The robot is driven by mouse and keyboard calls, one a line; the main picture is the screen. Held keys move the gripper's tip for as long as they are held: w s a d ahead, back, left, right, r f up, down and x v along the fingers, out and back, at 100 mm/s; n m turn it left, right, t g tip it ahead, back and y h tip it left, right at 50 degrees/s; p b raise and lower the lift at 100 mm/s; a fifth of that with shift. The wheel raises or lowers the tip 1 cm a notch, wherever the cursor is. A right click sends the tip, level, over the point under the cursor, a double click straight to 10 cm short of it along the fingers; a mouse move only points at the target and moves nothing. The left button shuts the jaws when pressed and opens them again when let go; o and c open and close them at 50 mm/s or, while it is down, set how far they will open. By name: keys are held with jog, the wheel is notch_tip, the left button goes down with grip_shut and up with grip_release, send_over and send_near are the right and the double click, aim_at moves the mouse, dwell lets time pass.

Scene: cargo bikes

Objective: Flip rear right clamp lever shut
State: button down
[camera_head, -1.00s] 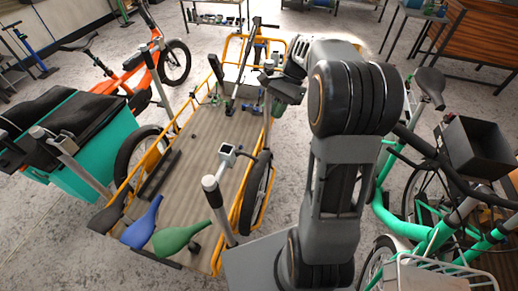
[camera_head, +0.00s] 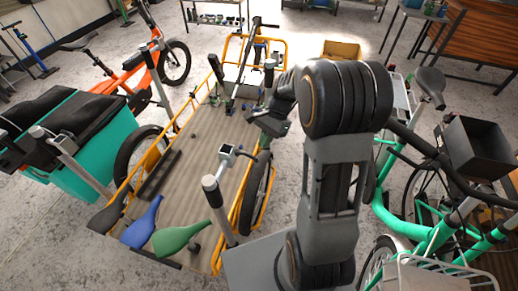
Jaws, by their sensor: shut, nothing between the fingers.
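My gripper (camera_head: 266,128) is dark and reaches over the right side rail of the orange-framed cargo bike (camera_head: 196,165). It is shut and empty, above the right wheel (camera_head: 256,192) and behind the small grey display (camera_head: 228,153).
A teal cargo box (camera_head: 88,150) is at left, a green bike (camera_head: 400,220) at right. A yellow box (camera_head: 341,50) is behind my arm.

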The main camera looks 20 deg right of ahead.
aim_at(256, 158)
jog(key=shift+s+a+f, duration=0.35)
jog(key=shift+a+f, duration=0.1)
jog(key=shift+a, duration=0.2)
jog(key=shift+s+a+f, duration=0.3)
jog(key=shift+a+f, duration=0.15)
jog(key=shift+a, duration=0.15)
jog(key=shift+a, duration=0.1)
